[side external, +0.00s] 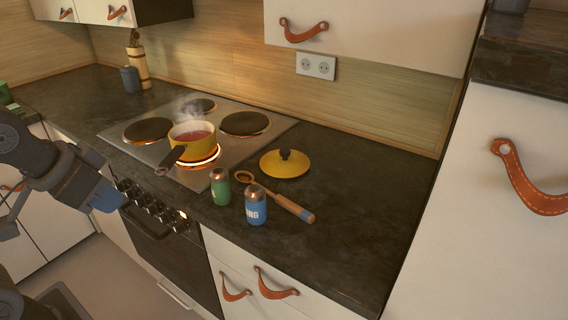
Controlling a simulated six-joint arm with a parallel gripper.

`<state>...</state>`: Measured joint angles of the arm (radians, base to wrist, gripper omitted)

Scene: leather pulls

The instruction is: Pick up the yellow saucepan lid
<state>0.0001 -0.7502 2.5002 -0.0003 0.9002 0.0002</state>
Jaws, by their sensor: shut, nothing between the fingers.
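My gripper (108,198) is at the left, in front of the counter edge near the oven knobs, well away from the lid. It is shut and empty; its fingers are small and partly unclear in this view.
A green shaker (220,187) and a blue shaker (256,205) stand near the counter's front edge. A wooden-handled spoon (285,202) lies between them and the lid. The hob (268,124) has several burners. The counter right of the lid is clear, with a tall cabinet (500,250) beyond.

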